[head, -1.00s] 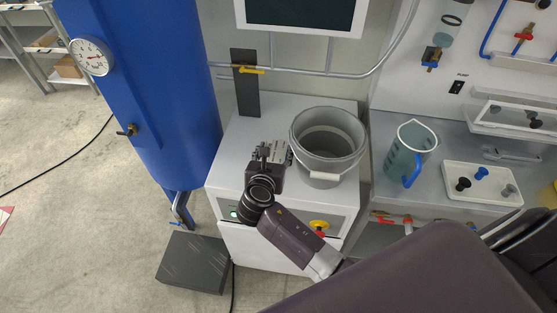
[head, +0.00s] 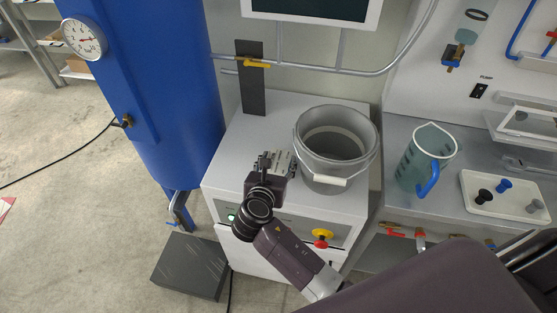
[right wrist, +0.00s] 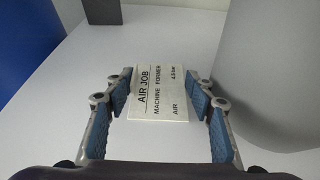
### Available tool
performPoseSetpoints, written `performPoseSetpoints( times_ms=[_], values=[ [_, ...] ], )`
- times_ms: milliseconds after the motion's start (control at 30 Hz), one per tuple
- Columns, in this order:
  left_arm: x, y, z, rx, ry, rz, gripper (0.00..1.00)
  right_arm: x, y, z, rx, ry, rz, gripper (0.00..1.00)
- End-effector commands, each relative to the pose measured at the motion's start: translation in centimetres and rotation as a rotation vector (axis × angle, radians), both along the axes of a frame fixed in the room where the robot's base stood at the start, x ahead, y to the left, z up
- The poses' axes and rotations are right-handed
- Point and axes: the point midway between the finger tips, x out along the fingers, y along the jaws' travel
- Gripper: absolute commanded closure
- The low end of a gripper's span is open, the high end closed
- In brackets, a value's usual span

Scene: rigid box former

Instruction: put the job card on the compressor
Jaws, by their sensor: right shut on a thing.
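The compressor (head: 238,150) is the light grey cabinet in the middle of the head view, with a flat top and a green light on its front. My right gripper (head: 272,163) is over the front part of this top, left of a grey bucket. It is shut on the job card (right wrist: 158,104), a small white card with black print reading "AIR JOB, MACHINE FORMER". In the right wrist view the card sits between the two blue-padded fingers (right wrist: 160,82). Whether the card touches the top is unclear. My left gripper is not in view.
The grey bucket (head: 312,165) stands on the compressor, close to the card's right. A dark upright plate (head: 251,85) stands at the back. A blue tank (head: 165,100) is on the left. A jug (head: 412,165) and a white tray (head: 480,207) are on the right bench. The left of the top is clear.

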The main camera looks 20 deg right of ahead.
Motion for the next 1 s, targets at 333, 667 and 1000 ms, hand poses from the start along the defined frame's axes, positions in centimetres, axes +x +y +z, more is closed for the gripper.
performPoseSetpoints(
  times_ms=[333, 667, 1000],
  values=[
    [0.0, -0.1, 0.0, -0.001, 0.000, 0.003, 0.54, -0.1, 0.0, -0.4, 0.001, 0.007, 0.000, 0.43],
    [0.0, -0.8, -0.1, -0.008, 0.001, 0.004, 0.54, -2.5, 1.7, 1.4, 0.005, 0.005, 0.001, 0.43],
    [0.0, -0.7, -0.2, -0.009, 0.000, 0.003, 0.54, -7.8, 5.2, 4.1, 0.002, 0.004, -0.001, 0.43]
  ],
)
